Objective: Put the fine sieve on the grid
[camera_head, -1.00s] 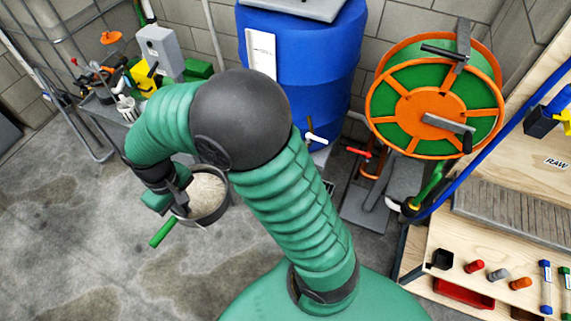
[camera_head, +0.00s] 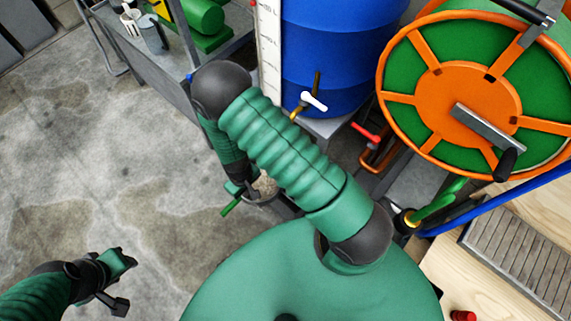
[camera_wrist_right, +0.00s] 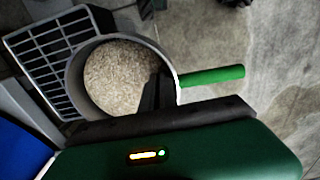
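The fine sieve (camera_head: 265,186), a round grey pan full of pale grains with a green handle, is partly hidden by my right arm in the head view. It shows clearly in the right wrist view (camera_wrist_right: 122,78). My right gripper (camera_head: 246,189) is at its rim, with a dark finger (camera_wrist_right: 157,96) over the inside of the wall; it looks shut on the rim. A dark grey slotted grid (camera_wrist_right: 42,62) lies beside and partly under the sieve. I cannot tell whether they touch. My left gripper (camera_head: 122,281) is open and empty over the floor.
A blue barrel (camera_head: 335,60) with a tap stands behind my right arm. An orange and green reel (camera_head: 440,80) is at the right, above a wooden bench (camera_head: 480,285). A grey metal table (camera_head: 150,75) is at the back left. The concrete floor at the left is clear.

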